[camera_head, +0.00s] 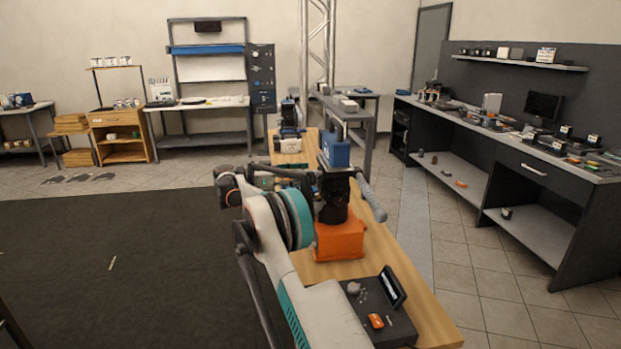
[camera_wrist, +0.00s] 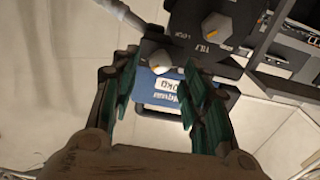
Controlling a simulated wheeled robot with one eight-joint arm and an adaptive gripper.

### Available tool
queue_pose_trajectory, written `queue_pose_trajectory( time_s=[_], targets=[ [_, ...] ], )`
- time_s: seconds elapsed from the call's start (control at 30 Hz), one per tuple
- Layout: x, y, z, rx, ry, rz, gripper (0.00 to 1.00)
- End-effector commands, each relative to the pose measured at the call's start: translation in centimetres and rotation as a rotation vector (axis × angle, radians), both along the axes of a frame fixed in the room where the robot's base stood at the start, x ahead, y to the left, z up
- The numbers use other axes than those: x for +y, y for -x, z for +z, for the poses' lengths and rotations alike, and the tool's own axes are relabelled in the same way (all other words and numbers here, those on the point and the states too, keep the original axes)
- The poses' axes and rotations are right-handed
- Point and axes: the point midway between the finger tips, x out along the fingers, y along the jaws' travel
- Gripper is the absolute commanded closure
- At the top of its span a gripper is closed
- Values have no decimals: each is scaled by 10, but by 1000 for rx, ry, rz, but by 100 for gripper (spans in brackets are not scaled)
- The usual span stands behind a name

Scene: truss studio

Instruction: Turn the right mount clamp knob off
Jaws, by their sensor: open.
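The black mount head (camera_head: 333,198) stands on an orange box on the wooden bench, with a blue block (camera_head: 336,150) above its back. In the wrist view a small knob (camera_wrist: 159,66) with a pale, yellowish pointer lies between my gripper's fingertips (camera_wrist: 160,62). The fingers, with green pads, are open around it in the picture; I cannot tell whether they touch it. I cannot tell which knob is the right mount clamp knob. My gripper is not clear in the head view.
A grey handle (camera_head: 371,198) sticks out beside the mount head. The orange box (camera_head: 340,238) is under it. A black control panel (camera_head: 372,312) with a small screen lies at the bench's near end. A dark desk (camera_head: 520,170) stands right, across a tiled aisle.

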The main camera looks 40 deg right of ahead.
Motion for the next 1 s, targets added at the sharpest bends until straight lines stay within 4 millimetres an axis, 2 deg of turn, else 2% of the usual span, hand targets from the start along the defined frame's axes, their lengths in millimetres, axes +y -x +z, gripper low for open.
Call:
queue_pose_trajectory(
  time_s=[0.2,0.57,0.6,0.77,0.8,1.0],
  targets=[
    [-21,13,-1,0,0,0,58],
    [-26,16,0,0,0,0,58],
    [-26,16,0,0,0,0,60],
    [-26,16,0,0,0,0,96],
    [-26,16,0,0,0,0,100],
    [-26,16,0,3,-2,0,100]
  ],
)
